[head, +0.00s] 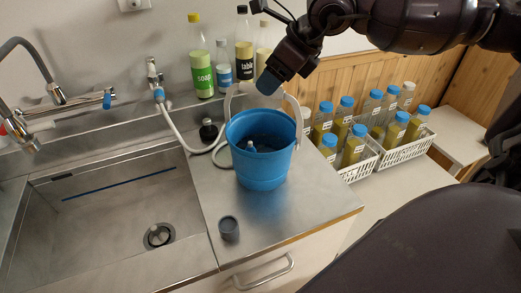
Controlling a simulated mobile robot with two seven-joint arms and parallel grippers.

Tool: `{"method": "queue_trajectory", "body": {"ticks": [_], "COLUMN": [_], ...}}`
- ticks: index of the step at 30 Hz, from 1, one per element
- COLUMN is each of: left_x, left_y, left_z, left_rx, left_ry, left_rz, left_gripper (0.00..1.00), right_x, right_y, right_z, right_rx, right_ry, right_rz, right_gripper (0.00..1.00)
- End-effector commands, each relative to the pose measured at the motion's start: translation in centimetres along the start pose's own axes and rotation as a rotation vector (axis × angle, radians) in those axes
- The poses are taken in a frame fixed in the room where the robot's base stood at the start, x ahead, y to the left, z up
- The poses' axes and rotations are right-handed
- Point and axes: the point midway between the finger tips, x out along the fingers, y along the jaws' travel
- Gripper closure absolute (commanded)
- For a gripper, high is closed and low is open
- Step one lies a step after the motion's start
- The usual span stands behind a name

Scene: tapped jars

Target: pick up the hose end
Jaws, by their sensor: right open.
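A pale hose (178,132) runs from a blue connector (158,95) under the wall tap, down across the counter and behind the blue bucket (258,180). A small grey piece (251,147) shows inside the bucket; I cannot tell whether it is the hose end. My left gripper is not in view.
A small grey cup (229,228) stands at the counter's front. Bottles, including a green soap bottle (201,70), line the wall. A steel sink (110,210) lies left. White baskets (405,150) of blue-capped jars stand right.

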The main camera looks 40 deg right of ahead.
Motion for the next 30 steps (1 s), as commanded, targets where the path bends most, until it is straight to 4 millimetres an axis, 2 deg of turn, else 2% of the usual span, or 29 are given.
{"method": "queue_trajectory", "body": {"ticks": [1,7,17,20,28,30], "left_x": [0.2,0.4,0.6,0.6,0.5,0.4], "left_y": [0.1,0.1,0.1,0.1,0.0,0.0], "left_z": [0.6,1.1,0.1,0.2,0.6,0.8], "left_rx": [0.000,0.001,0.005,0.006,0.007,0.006], "left_ry": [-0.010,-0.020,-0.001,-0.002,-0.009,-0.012], "left_rz": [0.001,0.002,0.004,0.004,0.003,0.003], "left_gripper": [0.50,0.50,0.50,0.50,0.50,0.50], "right_x": [1.1,3.5,4.0,4.0,4.0,4.0], "right_y": [0.2,0.2,0.2,0.2,0.2,0.2], "right_z": [-0.1,0.0,0.0,0.0,0.0,0.0], "right_rx": [0.002,0.002,0.001,0.001,0.001,0.001], "right_ry": [0.002,0.002,0.001,0.001,0.001,0.001], "right_rz": [0.007,0.005,0.001,0.001,0.001,0.001], "right_gripper": [0.45,0.45,0.45,0.57,0.99,1.00]}}
